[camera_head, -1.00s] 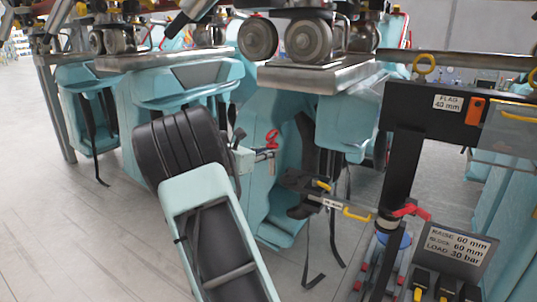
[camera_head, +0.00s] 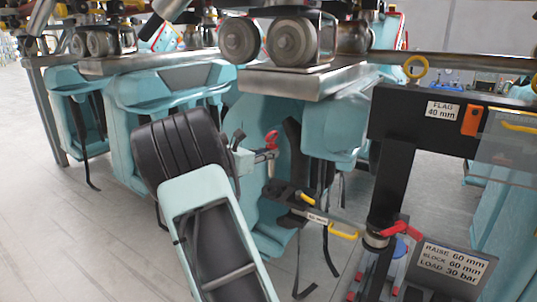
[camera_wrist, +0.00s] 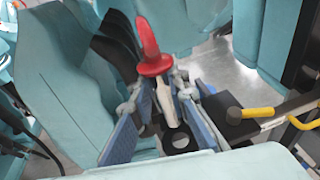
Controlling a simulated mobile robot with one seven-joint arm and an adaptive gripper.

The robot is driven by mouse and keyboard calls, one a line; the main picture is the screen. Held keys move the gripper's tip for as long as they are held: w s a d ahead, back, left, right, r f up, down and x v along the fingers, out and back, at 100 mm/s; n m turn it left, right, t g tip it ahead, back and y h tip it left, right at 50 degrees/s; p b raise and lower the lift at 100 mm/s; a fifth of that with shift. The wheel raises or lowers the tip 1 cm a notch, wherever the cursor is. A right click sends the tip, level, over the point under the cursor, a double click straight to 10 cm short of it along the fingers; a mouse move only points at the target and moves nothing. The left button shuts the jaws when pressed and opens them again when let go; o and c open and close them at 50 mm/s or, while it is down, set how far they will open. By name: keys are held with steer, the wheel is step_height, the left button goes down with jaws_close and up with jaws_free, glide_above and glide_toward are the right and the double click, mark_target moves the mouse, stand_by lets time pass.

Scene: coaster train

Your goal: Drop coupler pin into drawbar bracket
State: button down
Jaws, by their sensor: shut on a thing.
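The coupler pin has a red handle (camera_head: 271,140) and a pale metal shank. My gripper (camera_head: 264,156) is shut on the pin and holds it upright in the head view. In the wrist view the red handle (camera_wrist: 150,48) stands above the blue-padded fingers of my gripper (camera_wrist: 158,92), with the shank between them. The dark drawbar bracket (camera_head: 286,193) is just below and right of the pin in the head view. The pin looks apart from it; the depth between them is unclear.
A bar with a yellow handle (camera_head: 342,232) extends right from the bracket towards a black post (camera_head: 392,185) with a red lever (camera_head: 400,230). Teal seats (camera_head: 335,125) hang close behind, with loose black straps. A sign (camera_head: 452,262) stands at lower right. Left floor is clear.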

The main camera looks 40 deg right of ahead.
steer(key=shift+d, duration=0.15)
steer(key=shift+r, duration=0.15)
steer(key=b, duration=0.4)
glide_above(269, 188)
steer(key=s+a, duration=0.2)
steer(key=shift+d+f, duration=0.15)
steer(key=shift+f, duration=2.8)
steer(key=shift+f+b, duration=2.35)
steer(key=shift+f, duration=1.35)
steer(key=c, duration=1.8)
jaws_free()
steer(key=shift+s, duration=0.1)
steer(key=shift+f, duration=0.1)
steer(key=shift+f, duration=0.1)
steer(key=shift+a, duration=0.2)
steer(key=v, duration=1.1)
steer(key=shift+a+r, duration=0.25)
steer(key=shift+r, duration=0.1)
